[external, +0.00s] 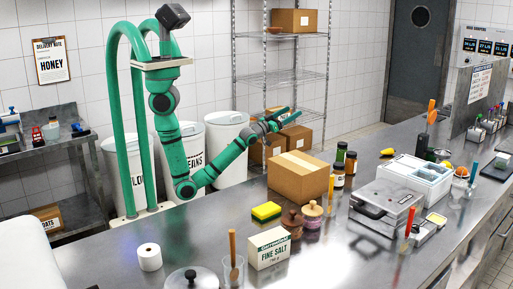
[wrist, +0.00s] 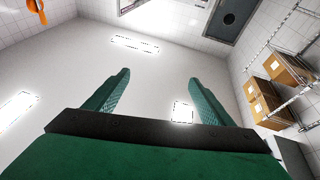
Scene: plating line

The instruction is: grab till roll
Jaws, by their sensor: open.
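The till roll (external: 149,257) is a short white cylinder standing on end on the steel counter, at the lower left in the external view. My gripper (external: 288,118) is open and empty, held up above the back edge of the counter, behind the cardboard box and far to the right of the roll. In the wrist view my gripper (wrist: 155,95) shows two green fingers spread apart with nothing between them. That view faces the ceiling and walls, and the roll is not in it.
Near the roll on the counter (external: 338,252) are a pot lid (external: 192,279), a glass with a wooden-handled tool (external: 233,270), a salt box (external: 269,249) and a yellow sponge (external: 266,211). A large cardboard box (external: 300,176) stands below my gripper.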

